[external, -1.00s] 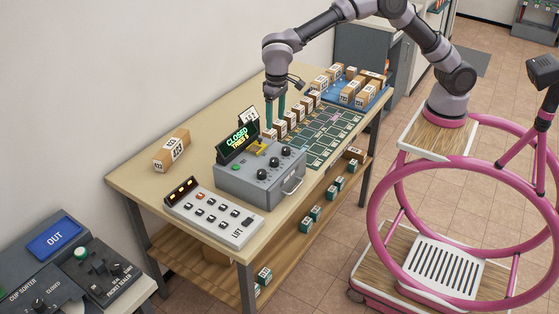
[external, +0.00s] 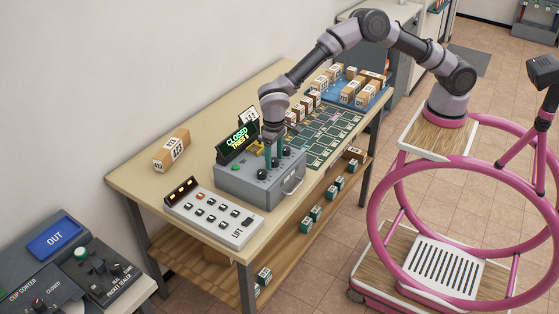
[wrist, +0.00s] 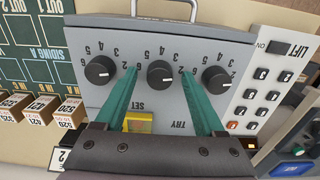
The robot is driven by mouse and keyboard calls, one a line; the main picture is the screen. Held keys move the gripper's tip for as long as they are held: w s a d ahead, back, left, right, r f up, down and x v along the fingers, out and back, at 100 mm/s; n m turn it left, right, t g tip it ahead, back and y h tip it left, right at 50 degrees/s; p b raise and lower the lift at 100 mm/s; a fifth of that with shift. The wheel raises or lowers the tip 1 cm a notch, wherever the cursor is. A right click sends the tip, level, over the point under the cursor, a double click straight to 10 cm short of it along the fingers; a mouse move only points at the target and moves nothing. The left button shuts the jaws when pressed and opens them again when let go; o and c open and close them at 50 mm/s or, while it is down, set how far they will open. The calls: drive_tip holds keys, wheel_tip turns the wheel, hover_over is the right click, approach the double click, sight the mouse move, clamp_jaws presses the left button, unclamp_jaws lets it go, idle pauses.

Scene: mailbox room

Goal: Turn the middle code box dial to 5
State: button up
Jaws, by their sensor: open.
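The grey code box (external: 240,186) stands on the table, with a display (external: 238,142) reading CLOSED and a line of tries. In the wrist view, its three black dials sit in a row, with numbers printed around them; the middle dial (wrist: 160,74) lies between my fingertips. My gripper (wrist: 158,72) is open, its two teal fingers on either side of that dial with gaps. It also shows in the external view (external: 268,165), above the box, pointing down. The middle dial's pale pointer mark is too small to read surely. The outer dials (wrist: 100,70) (wrist: 216,78) sit outside the fingers.
A yellow SET part (wrist: 138,122) is beside the left finger. The LIFT panel (external: 212,213) with several buttons stands close to the box. Small cartons (wrist: 73,112) line the green grid mat (external: 325,135). A carton (external: 172,150) lies at the table's back left.

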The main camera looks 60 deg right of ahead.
drive_tip(key=shift+f, duration=0.1)
clamp_jaws()
idle(0.3)
drive_tip(key=n, duration=0.5)
drive_tip(key=shift+n, duration=0.4)
drive_tip(key=n, duration=1.2)
drive_tip(key=shift+n, duration=0.3)
drive_tip(key=n, duration=0.5)
drive_tip(key=shift+n, duration=0.3)
